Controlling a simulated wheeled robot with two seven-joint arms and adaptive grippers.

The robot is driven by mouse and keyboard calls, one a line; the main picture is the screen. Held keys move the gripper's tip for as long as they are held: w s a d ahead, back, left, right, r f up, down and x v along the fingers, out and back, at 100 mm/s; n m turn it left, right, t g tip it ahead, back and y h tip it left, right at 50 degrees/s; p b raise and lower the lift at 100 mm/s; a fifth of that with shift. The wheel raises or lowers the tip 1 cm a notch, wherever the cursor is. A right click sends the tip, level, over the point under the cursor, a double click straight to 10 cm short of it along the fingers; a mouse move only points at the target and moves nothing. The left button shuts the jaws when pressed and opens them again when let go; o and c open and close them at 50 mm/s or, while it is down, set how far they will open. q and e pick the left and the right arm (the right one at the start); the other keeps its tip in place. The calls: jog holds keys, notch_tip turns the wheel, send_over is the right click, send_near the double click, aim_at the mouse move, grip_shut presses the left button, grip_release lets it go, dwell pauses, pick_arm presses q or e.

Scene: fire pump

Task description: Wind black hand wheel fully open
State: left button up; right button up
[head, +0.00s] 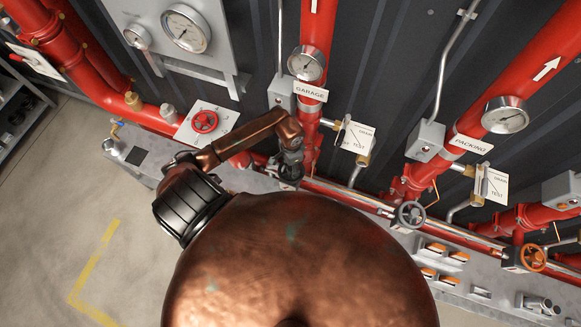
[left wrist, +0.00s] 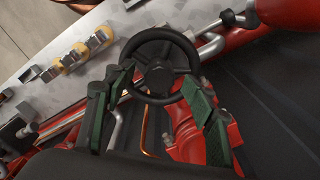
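The black hand wheel (left wrist: 158,68) faces the camera in the left wrist view, with its round rim, spokes and hub visible. My left gripper (left wrist: 158,82) is open, with one green-padded finger on each side of the wheel's lower part. The fingertips overlap the rim in the picture; I cannot tell whether they touch it. In the head view my left gripper (head: 290,165) is at the foot of the red GARAGE pipe and hides most of this wheel. My right gripper is not in view.
Red pipes with gauges (head: 306,63) rise along the dark wall. A grey wheel (head: 411,214) and an orange wheel (head: 532,257) are to the right, a red wheel (head: 205,121) to the left. A white DRAIN/TEST plate (head: 358,137) is close beside the gripper. The floor at left is clear.

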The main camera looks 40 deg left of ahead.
aim_at(291, 168)
pick_arm(q)
jog(key=shift+r, duration=2.4)
